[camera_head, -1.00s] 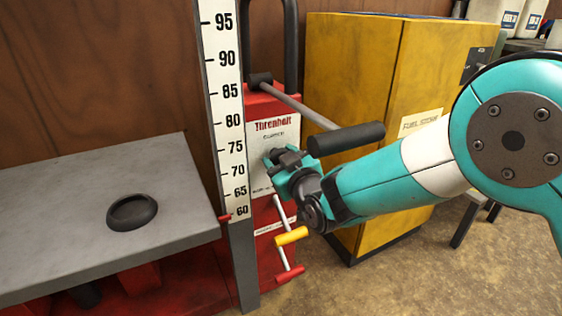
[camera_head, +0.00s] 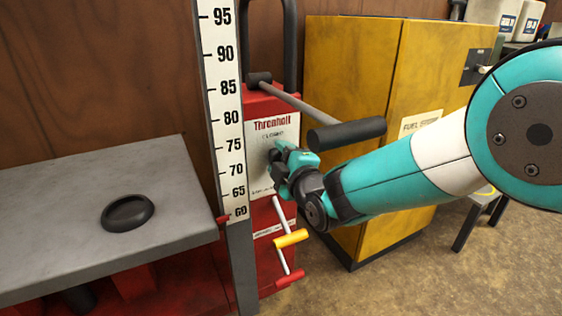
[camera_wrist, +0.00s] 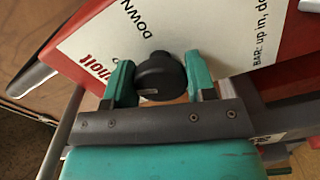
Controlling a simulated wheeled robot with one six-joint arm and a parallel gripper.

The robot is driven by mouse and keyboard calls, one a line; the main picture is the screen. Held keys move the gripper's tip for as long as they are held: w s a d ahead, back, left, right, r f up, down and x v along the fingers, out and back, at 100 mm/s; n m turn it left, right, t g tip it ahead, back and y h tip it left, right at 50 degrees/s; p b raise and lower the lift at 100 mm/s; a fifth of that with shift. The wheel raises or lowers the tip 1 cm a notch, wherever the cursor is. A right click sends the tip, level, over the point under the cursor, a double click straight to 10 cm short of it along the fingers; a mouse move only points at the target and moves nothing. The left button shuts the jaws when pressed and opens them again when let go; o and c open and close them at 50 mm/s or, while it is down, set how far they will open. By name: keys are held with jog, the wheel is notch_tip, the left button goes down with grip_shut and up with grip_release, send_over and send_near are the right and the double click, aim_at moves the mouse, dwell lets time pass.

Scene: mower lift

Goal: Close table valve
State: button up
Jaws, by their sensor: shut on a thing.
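The table valve appears as a black round knob (camera_wrist: 161,76) with a light mark on its face, on the white label panel (camera_head: 262,172) of the red lift unit. In the wrist view, the two teal fingers of my gripper (camera_wrist: 160,84) are on either side of the knob and shut on it. In the head view, my gripper (camera_head: 276,158) is against the panel, and the knob is hidden by the fingers. Print on the panel, including "DOWN" in the wrist view (camera_wrist: 138,20), is partly legible.
A black-gripped bar (camera_head: 346,135) sticks out just above my gripper. A yellow-handled lever (camera_head: 291,238) and a red-handled lever (camera_head: 290,278) are below. The grey lift table (camera_head: 60,205) and height scale (camera_head: 222,110) are left. A yellow cabinet (camera_head: 345,65) stands behind.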

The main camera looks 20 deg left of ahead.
jog(key=shift+n, duration=1.9)
jog(key=o, duration=0.9)
jog(key=b+v, duration=0.2)
jog(key=v, duration=1.5)
jog(key=shift+d+b, duration=0.25)
jog(key=shift+b, duration=0.1)
